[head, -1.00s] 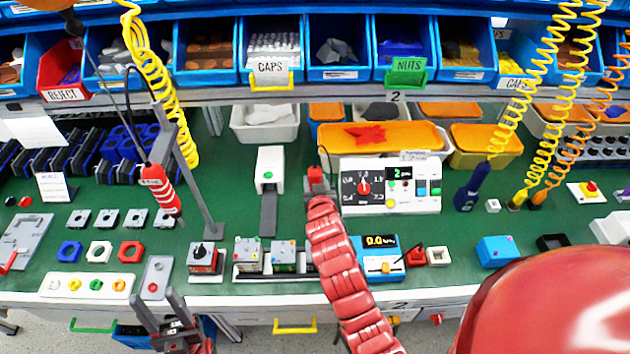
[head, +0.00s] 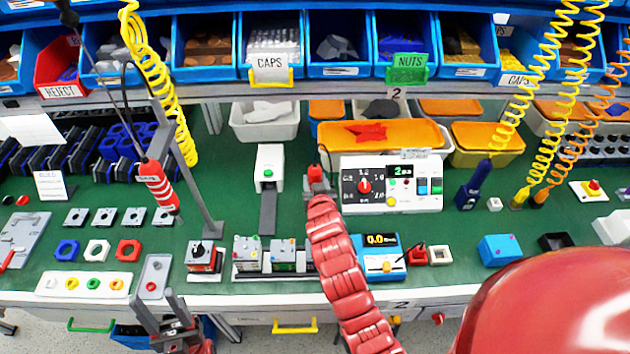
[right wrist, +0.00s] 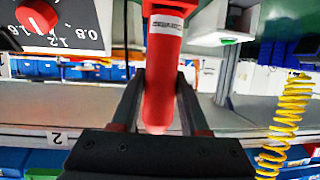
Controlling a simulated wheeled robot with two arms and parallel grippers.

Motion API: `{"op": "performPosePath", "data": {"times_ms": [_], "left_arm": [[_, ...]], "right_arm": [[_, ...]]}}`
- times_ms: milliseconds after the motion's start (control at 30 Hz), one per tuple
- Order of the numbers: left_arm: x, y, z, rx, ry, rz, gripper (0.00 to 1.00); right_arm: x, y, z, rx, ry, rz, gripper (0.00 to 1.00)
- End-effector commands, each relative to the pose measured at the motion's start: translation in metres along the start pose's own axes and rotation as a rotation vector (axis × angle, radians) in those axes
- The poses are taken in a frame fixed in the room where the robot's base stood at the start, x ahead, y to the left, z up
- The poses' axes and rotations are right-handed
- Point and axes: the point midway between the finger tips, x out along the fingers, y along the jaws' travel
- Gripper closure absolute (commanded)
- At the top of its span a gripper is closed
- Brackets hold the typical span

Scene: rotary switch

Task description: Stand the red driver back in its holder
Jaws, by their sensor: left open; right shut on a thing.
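The red driver (right wrist: 163,75) stands out between the fingers of my right gripper (right wrist: 160,105) in the right wrist view, a red handle with a pale label band. In the head view my right gripper (head: 317,187) is shut on it behind the bench middle, left of the white dial panel (head: 391,184); only the driver's red top (head: 315,172) shows there. The driver's tip is hidden. I cannot tell which fixture is its holder.
A red banded tool (head: 158,187) hangs on a cable by a grey post (head: 187,165). A white box with a green button (head: 269,168) stands left of my right gripper. Small grey boxes (head: 265,253) and a blue meter (head: 380,262) lie nearer the front. Green bench shows between them.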

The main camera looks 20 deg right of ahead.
Motion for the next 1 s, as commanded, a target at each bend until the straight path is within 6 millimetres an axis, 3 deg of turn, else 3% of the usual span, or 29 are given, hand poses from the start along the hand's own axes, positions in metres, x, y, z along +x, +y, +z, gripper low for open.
{"op": "performPosePath", "data": {"times_ms": [1000], "left_arm": [[-0.0074,0.0004,0.0012,0.0,0.0,0.0,0.5]], "right_arm": [[0.0006,0.0,0.0019,0.0,0.003,0.0,1.0]]}}
